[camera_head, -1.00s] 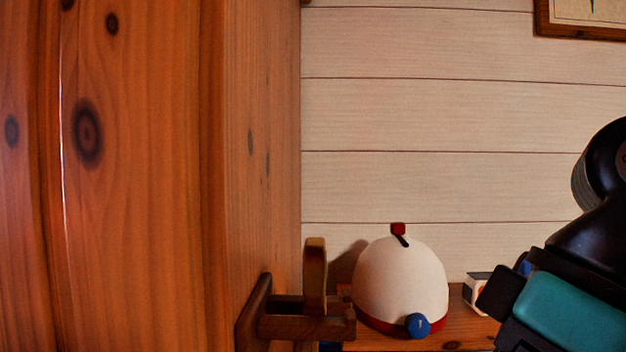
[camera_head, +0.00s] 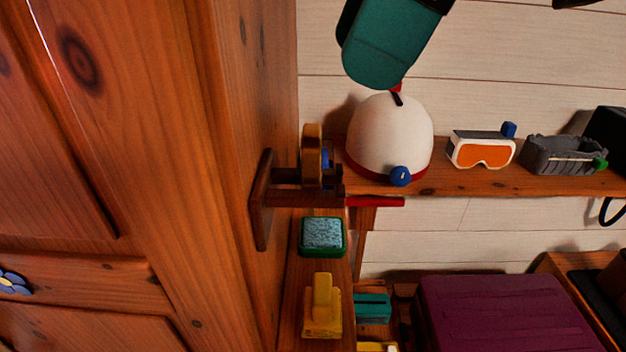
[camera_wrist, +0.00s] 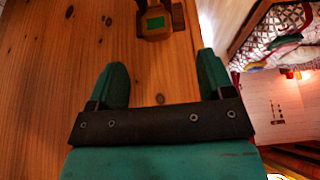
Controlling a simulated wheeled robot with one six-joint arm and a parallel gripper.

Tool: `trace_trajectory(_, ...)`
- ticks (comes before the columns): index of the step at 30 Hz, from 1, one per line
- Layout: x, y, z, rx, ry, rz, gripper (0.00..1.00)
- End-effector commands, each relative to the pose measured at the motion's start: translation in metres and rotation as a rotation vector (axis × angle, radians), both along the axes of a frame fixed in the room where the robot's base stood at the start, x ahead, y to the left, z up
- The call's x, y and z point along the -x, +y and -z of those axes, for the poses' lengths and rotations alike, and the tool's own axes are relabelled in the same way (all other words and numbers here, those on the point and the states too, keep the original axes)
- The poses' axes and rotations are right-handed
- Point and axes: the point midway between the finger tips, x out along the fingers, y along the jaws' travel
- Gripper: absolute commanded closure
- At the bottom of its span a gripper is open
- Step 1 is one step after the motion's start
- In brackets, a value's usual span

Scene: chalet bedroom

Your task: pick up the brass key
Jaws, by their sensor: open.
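I cannot make out a clear brass key in either view. A rounded ochre piece (camera_head: 311,155) stands upright in a dark wooden bracket (camera_head: 262,200) on the side of the wooden cabinet; I cannot tell whether it is the key. In the wrist view my gripper (camera_wrist: 162,62) is open, with two teal fingers apart and nothing between them. It faces a plain knotted wood surface. In the head view a teal part of my arm hangs above the white helmet (camera_head: 388,140); the fingertips do not show clearly there.
The cabinet (camera_head: 150,150) fills the left. The shelf (camera_head: 450,180) holds the helmet, orange goggles (camera_head: 484,151) and a grey tray (camera_head: 565,155). Below are a green-rimmed box (camera_head: 322,236), a yellow object (camera_head: 322,308) and a purple box (camera_head: 500,312). A red bar (camera_head: 375,201) sticks out below the helmet.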

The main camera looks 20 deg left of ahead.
Motion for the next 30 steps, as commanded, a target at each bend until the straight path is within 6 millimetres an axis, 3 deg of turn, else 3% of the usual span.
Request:
trace_trajectory(1,0.003,0.004,0.018,0.000,0.002,-0.003,0.26)
trace_trajectory(4,0.004,0.011,0.034,0.001,0.002,-0.001,0.26)
trace_trajectory(13,0.005,0.022,0.055,0.000,0.002,0.001,0.26)
trace_trajectory(21,0.005,0.037,0.090,0.001,0.003,-0.001,0.26)
trace_trajectory(30,0.004,0.040,0.097,0.000,-0.001,0.001,0.26)
